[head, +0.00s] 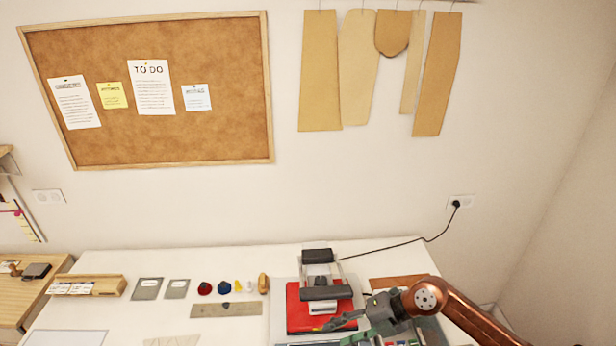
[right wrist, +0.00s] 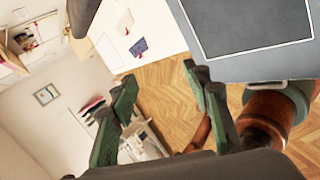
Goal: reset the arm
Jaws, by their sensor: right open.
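My right gripper (head: 338,328) is at the lower right of the head view, at the end of my copper-coloured arm. It is in front of the red-based machine (head: 298,318) on the white table. In the right wrist view, the fingers of my right gripper (right wrist: 158,76) are spread apart with green inner pads and nothing between them. Wooden floor and a white wall show beyond them. My left arm and gripper are not in view.
The white table (head: 150,262) holds a steel ruler (head: 226,310), several small coloured items and a wooden tray (head: 88,286). A black cord (head: 400,244) runs from the machine to a wall socket. A corkboard (head: 150,90) and hanging patterns (head: 321,70) are on the wall.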

